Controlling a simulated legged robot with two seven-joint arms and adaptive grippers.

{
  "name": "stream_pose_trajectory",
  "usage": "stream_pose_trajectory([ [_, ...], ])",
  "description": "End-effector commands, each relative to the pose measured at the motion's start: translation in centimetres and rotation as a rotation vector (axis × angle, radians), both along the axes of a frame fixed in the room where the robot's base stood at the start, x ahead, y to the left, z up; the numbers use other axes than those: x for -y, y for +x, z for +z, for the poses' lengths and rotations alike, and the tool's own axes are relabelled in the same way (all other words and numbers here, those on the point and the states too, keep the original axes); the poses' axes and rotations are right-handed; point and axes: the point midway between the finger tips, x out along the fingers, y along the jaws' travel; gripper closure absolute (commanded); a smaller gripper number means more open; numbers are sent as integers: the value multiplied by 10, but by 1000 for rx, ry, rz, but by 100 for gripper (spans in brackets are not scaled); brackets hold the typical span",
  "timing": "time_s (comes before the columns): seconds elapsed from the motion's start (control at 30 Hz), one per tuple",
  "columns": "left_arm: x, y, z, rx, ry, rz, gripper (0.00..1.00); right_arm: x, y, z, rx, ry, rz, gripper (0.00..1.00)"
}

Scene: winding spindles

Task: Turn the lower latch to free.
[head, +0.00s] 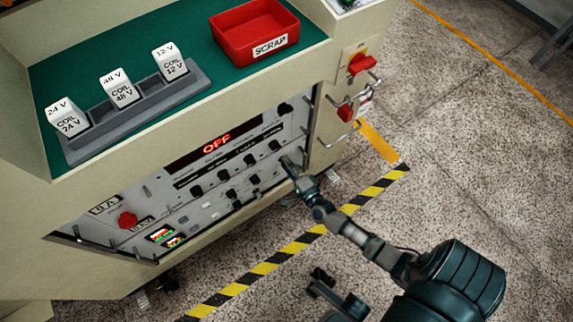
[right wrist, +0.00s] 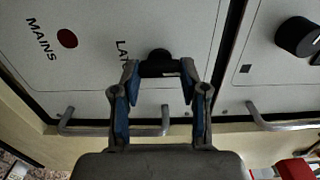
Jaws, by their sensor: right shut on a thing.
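In the right wrist view a black latch knob (right wrist: 159,57) stands on a pale panel (right wrist: 100,75) beside a label that starts "LAT"; the rest of the label is hidden by a finger. My right gripper (right wrist: 160,75) is shut on this knob, one blue-padded finger at each end of its black bar. In the head view my right gripper (head: 290,167) is at the lower right of the cabinet's front panel (head: 215,205), and it hides the knob there.
Metal bar handles (right wrist: 120,128) stick out close to the fingers. Another black knob (right wrist: 297,37) is on the neighbouring panel. A red display (head: 217,145) reads OFF. A red scrap bin (head: 228,47) and a coil rack (head: 140,108) stand on the green top.

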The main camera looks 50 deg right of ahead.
Motion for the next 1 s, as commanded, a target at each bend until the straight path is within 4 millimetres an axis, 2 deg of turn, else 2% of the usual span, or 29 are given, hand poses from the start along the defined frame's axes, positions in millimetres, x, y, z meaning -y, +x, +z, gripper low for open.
stream_pose_trajectory([
  [0.5, 1, 1, -2, -4, -1, 0, 60, 4, -2, -4, -3, 17, -6, 91],
  [0.53, 1, 1, -2, -5, -1, 0, 60, 4, -2, -4, -3, 17, -6, 49],
  [0.6, 1, 1, -3, -6, 0, 0, 60, 3, -2, -4, -2, 16, -6, 32],
  [0.9, 0, 1, -2, -6, -2, 3, 60, 1, -2, -2, 1, 16, -2, 31],
  [1.0, 0, -1, 0, -2, -3, 3, 60, -1, -8, -2, 0, 16, -2, 31],
])
